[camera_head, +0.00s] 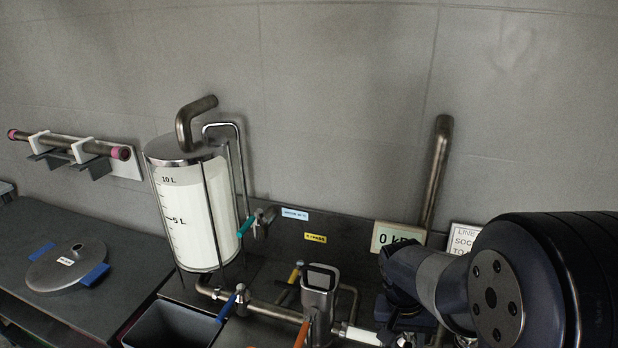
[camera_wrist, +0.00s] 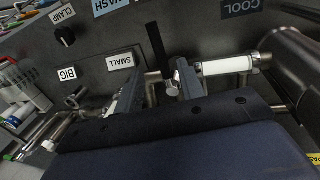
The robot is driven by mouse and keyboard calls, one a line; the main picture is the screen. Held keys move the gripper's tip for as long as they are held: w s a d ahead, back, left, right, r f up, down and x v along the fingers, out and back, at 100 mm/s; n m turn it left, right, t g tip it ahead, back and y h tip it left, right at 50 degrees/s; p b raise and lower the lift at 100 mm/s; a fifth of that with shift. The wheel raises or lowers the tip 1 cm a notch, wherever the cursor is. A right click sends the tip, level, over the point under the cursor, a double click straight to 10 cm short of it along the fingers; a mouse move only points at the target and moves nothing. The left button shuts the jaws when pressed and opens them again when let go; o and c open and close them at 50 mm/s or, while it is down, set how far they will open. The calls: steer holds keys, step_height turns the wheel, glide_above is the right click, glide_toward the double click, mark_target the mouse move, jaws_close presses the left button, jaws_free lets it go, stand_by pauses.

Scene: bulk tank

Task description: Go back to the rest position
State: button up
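My gripper (camera_wrist: 160,88) shows in the wrist view with its two dark fingers apart. Nothing is visibly held between them. A black bar and a small round metal knob (camera_wrist: 172,89) show in the gap, seemingly beyond the fingers; I cannot tell whether they touch. In the head view my arm fills the lower right, reaching low over the bench, and it hides most of the gripper there.
A glass tank (camera_head: 196,215) of white liquid stands left of centre, with pipes and coloured valve handles below. A dark panel (camera_wrist: 85,55) with labels and a knob is close to the gripper. A lid (camera_head: 67,268) lies at left.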

step_height(320, 180, up, 5)
steer(key=a, duration=0.1)
steer(key=f, duration=0.3)
steer(key=d+f, duration=0.1)
steer(key=f, duration=0.3)
steer(key=d+f, duration=0.1)
steer(key=f, duration=0.3)
steer(key=shift+s, duration=0.15)
steer(key=shift+w+a+r+m+p, duration=0.1)
steer(key=shift+a+m+p, duration=0.05)
steer(key=shift+a+m, duration=0.15)
steer(key=shift+w+a+r+m+p, duration=0.1)
steer(key=shift+a+m+p, duration=0.05)
steer(key=shift+m, duration=0.25)
